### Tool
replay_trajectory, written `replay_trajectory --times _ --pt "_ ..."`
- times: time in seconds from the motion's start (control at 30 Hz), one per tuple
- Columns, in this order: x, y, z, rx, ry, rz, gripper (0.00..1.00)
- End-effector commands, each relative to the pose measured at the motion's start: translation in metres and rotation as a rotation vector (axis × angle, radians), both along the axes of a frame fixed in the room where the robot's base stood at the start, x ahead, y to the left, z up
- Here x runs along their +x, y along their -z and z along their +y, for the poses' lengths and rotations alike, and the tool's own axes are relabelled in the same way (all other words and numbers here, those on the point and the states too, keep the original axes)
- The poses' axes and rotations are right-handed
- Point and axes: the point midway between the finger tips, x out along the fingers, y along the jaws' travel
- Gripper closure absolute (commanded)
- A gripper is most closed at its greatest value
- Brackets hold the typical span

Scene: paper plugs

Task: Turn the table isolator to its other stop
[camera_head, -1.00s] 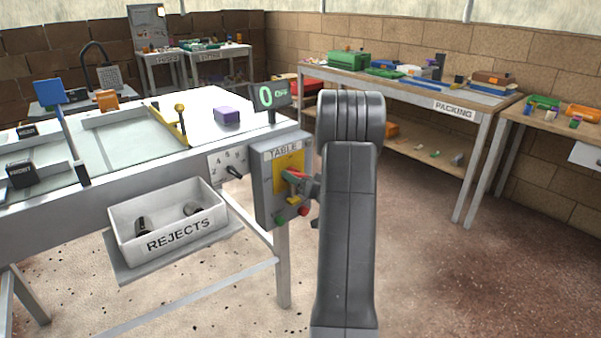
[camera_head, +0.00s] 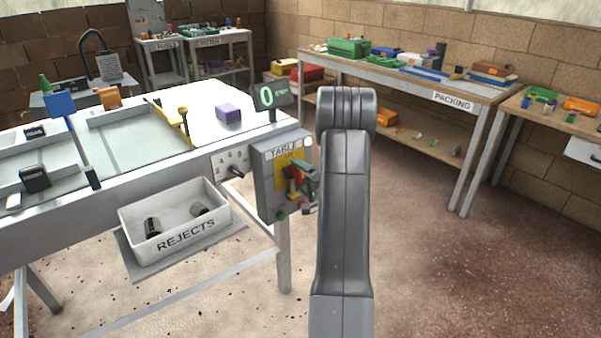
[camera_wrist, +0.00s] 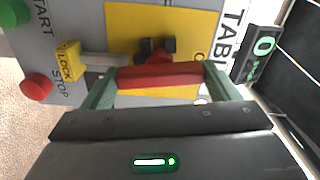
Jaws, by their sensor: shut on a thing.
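The isolator's grey TABLE box (camera_head: 263,195) hangs at the table's right end, with a yellow plate (camera_wrist: 190,22) on its face. In the wrist view the isolator's red handle (camera_wrist: 160,76) lies across the picture between the greenish fingers of my gripper (camera_wrist: 160,84), which are shut on its two ends. The handle lies along the box's up-down direction. In the head view my gripper (camera_head: 303,187) is at the box front, partly hidden by my arm. Some plate lettering is hidden behind the handle.
A yellow LOCK tag (camera_wrist: 68,61), a red STOP button (camera_wrist: 37,87) and a green START button (camera_wrist: 14,12) sit close to the handle. A display (camera_head: 270,95) reading 0 stands above the box. The REJECTS bin (camera_head: 180,235) is left. Floor at right is clear.

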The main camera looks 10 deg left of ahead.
Motion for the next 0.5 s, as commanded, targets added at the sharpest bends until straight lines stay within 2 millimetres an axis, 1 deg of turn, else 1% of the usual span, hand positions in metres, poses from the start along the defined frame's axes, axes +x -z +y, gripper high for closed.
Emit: replay_trajectory --times 0.2,0.5 --pt "0.0004 -0.0008 -0.0004 0.07 0.002 0.091 0.41" --pt "0.0004 0.0 -0.0005 0.113 0.002 0.144 0.41"
